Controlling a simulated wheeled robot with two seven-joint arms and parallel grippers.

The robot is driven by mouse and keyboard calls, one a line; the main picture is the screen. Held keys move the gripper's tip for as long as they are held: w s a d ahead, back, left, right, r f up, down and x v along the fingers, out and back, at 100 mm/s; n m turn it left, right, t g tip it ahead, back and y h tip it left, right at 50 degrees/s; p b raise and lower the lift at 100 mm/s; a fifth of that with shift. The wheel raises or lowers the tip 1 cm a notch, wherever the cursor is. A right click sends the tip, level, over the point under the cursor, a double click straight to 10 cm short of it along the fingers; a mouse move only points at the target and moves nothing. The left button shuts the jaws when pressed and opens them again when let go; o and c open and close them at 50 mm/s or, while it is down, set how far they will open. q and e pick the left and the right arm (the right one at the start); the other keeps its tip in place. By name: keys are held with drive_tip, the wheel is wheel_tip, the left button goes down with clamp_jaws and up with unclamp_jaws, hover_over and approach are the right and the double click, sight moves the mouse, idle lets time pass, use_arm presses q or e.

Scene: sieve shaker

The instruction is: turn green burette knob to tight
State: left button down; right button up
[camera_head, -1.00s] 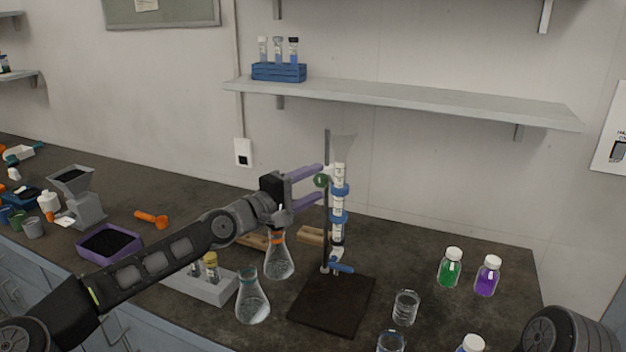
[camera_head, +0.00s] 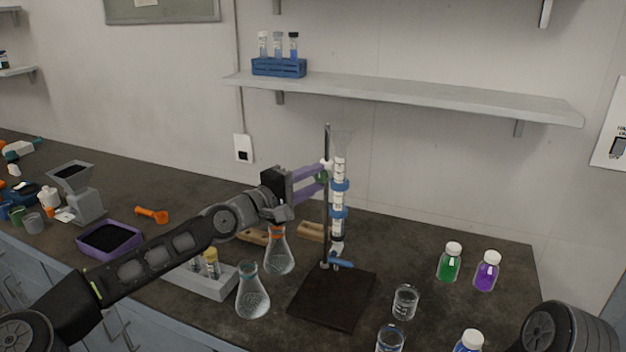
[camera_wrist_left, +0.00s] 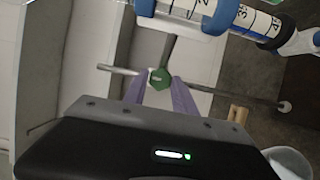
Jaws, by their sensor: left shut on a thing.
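The green burette knob (camera_wrist_left: 160,78) sits between the tips of two purple fingers in the left wrist view. In the head view the knob (camera_head: 321,178) is mostly hidden by the fingers, beside the stand's upright rod. My left gripper (camera_head: 319,179) is shut on it; it also shows in the wrist view (camera_wrist_left: 158,86). The burette (camera_head: 338,196) stands upright in blue clamps (camera_head: 340,185), right of the rod (camera_head: 326,215). My right gripper is not in view; only part of my right arm shows at the lower right.
The dark stand base (camera_head: 332,300) is on the bench. Two flasks (camera_head: 278,256) (camera_head: 253,297) stand below and left of the gripper. A beaker (camera_head: 404,302), a green bottle (camera_head: 449,263) and a purple bottle (camera_head: 487,272) stand right. A wall shelf (camera_head: 400,99) runs above.

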use_arm(q)
drive_tip(key=shift+m+g+y+b, duration=0.3)
drive_tip(key=shift+m+y+b, duration=0.1)
drive_tip(key=shift+m+b, duration=0.65)
drive_tip(key=shift+r+m+y, duration=0.15)
drive_tip(key=shift+m+y, duration=0.15)
drive_tip(key=shift+m, duration=0.45)
drive_tip(key=c, duration=1)
unclamp_jaws()
drive_tip(key=shift+c, duration=0.2)
drive_tip(key=b+v, duration=0.3)
drive_tip(key=v, duration=0.5)
